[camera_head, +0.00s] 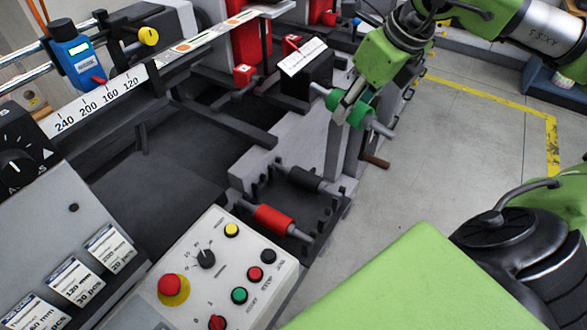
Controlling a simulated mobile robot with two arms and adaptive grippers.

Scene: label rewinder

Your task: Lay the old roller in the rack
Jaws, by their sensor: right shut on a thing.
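My right gripper (352,103) comes in from the upper right and is shut on a green roller (362,115) with grey shaft ends. The roller is at the end of the machine, above and behind the rack; I cannot tell whether it still touches a mount there. The dark rack (325,213) sits low at the machine's near end. A red roller (273,219) and a black roller (304,179) lie in it, side by side. My left gripper is out of view.
A control panel (215,262) with buttons and a red knob stands in front of the rack. A brown handle (375,160) sticks out below the green roller. A scale bar (95,103) crosses the upper left. Grey floor (450,150) is clear to the right.

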